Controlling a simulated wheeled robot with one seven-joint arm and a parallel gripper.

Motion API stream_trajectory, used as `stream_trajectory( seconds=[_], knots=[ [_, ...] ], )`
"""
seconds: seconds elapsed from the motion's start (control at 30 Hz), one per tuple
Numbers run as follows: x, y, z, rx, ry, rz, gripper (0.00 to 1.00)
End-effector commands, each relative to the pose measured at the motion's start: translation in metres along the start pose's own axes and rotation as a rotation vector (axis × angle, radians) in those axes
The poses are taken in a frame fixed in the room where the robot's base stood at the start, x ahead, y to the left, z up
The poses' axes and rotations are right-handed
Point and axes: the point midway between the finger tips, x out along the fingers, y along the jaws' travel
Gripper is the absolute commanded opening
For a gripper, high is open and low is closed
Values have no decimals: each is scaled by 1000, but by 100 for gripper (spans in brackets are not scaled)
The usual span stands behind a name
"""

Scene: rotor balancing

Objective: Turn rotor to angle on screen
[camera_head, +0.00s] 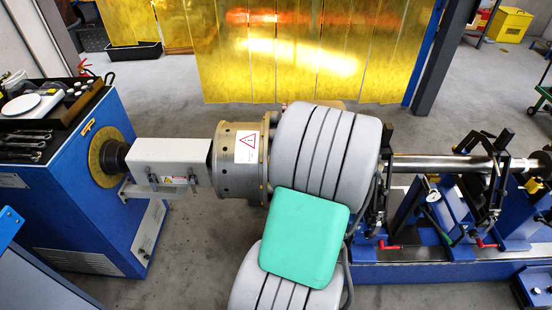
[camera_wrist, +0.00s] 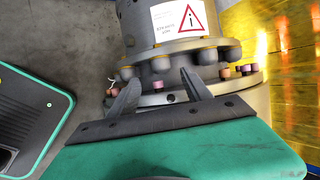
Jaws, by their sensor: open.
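The rotor's brass-coloured drum (camera_head: 238,165) with a warning label shows in the head view, left of my grey arm. A steel shaft (camera_head: 440,163) shows on the right side. In the wrist view, the flange (camera_wrist: 205,88) carries dark rounded knobs and several pinkish-capped bolts. My gripper (camera_wrist: 160,80) is open, its two dark fingers pointing at the flange. One pinkish bolt cap (camera_wrist: 158,85) appears between the fingers; I cannot tell whether they touch anything. My arm hides the gripper in the head view. No screen with a readable angle is visible.
A blue drive cabinet (camera_head: 85,205) at left bears a tray of tools (camera_head: 28,145) and a white round dish (camera_head: 21,104). Blue supports with red handles (camera_head: 487,243) stand at right. Yellow curtains (camera_head: 310,55) hang behind. Grey floor (camera_head: 190,255) is open at front left.

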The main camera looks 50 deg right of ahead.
Motion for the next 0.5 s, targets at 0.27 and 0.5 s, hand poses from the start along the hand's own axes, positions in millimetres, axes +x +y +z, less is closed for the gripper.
stream_trajectory(
  seconds=[0.27,0.5],
  knots=[
    [38,0,-6,34,-2,-5,57],
    [73,-1,-6,32,2,-8,57]
  ],
)
